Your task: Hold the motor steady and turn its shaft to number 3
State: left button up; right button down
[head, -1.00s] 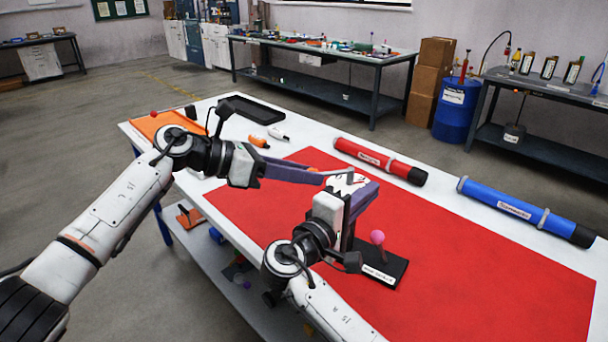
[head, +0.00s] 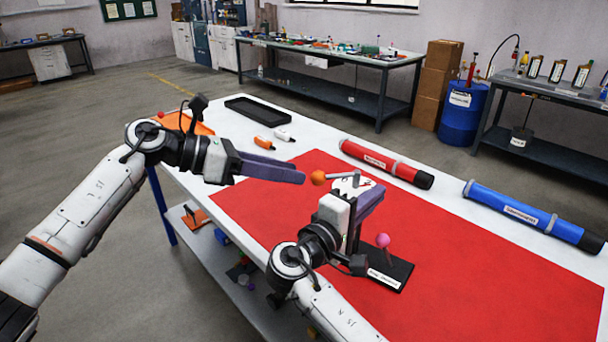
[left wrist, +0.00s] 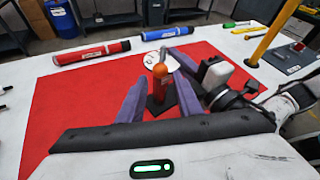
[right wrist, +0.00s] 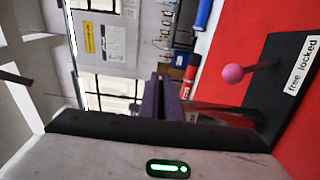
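The motor's white dial (head: 346,186) with red marks faces up near the middle of the red mat. Its shaft has a grey crank arm (head: 342,176) with an orange ball (head: 318,178) at the end, pointing left. My left gripper (head: 303,176) is open and empty, just left of the ball; its fingers also show apart in the left wrist view (left wrist: 158,108). My right gripper (head: 378,190) is beside the dial, its fingers close together in the right wrist view (right wrist: 165,85); any contact with the motor is hidden. The dial's numbers are unreadable.
A pink ball lever (head: 383,241) stands on a black plate (head: 393,275) labelled free and locked. A red tube (head: 385,164) and a blue tube (head: 530,215) lie along the back. The right mat is clear.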

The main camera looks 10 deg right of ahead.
pick_arm(q)
jog(key=v, duration=0.6)
jog(key=shift+a, duration=0.35)
jog(key=shift+s+r, duration=0.1)
